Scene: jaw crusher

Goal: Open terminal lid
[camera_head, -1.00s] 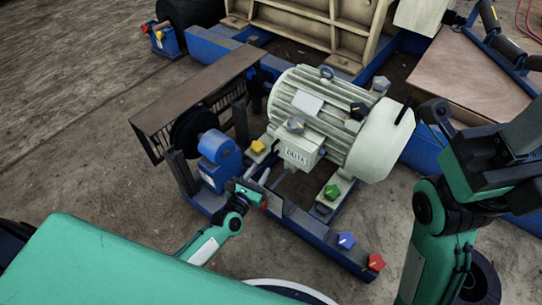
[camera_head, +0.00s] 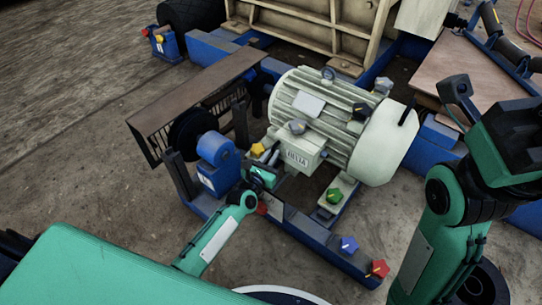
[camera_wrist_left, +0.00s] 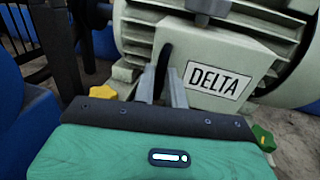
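The terminal box (camera_head: 302,154) is a pale box on the side of the grey-green motor (camera_head: 325,112). Its front bears a DELTA label, clear in the left wrist view (camera_wrist_left: 217,81). A dark curved handle (camera_wrist_left: 164,62) stands at the box's left side there. My left gripper (camera_head: 270,155) is close in front of the box. In the wrist view its two grey fingers are apart, with the handle showing between their tips; I cannot tell whether they touch it. My right gripper (camera_head: 453,105) is at the right, away from the box, partly hidden by its wrist.
Yellow (camera_head: 258,149), green (camera_head: 333,196), blue (camera_head: 348,244) and red (camera_head: 379,268) knobs sit around the motor and blue frame. A blue bearing block (camera_head: 217,160) and a belt guard (camera_head: 195,105) stand left of the motor. Open floor lies farther left.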

